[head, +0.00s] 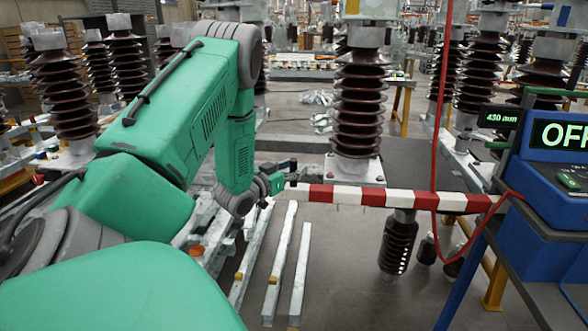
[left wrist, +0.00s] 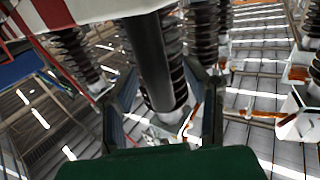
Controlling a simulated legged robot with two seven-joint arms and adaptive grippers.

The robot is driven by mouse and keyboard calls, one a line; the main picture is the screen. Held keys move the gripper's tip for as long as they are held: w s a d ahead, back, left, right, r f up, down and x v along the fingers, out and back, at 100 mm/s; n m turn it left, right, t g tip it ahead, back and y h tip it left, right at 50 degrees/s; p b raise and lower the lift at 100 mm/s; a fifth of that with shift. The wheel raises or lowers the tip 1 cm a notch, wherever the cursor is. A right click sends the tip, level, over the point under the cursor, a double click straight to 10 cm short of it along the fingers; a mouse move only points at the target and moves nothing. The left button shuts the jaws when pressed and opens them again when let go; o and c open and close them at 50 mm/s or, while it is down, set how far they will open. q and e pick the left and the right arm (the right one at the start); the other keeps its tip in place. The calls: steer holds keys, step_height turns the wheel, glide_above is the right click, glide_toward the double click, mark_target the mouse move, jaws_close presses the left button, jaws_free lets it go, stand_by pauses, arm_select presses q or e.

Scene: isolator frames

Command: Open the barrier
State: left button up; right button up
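The barrier (head: 374,196) is a red-and-white striped bar. It runs level across the middle of the head view, from beside my left gripper to the blue equipment at the right. My left gripper (head: 277,181) is at the barrier's left end. In the left wrist view, the barrier (left wrist: 75,14) crosses the top left. A dark round bar (left wrist: 150,62) hangs below its pale end and lies between the spread fingers of my left gripper (left wrist: 164,108). Gaps show on both sides of the bar, so the fingers look open. Whether they touch it is hard to tell. My right gripper is not in view.
A brown ribbed insulator (head: 359,105) stands just behind the barrier. A blue box with an OFF display (head: 562,136) stands at the right, with a red cable (head: 434,120) hanging nearby. Pale metal bars (head: 280,262) lie below the gripper. Floor shows in front of the barrier.

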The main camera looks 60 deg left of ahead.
arm_select(q)
steer(key=shift+s+r, duration=0.1)
steer(key=shift+s, duration=0.05)
steer(key=v, duration=1.1)
steer(key=shift+s, duration=0.3)
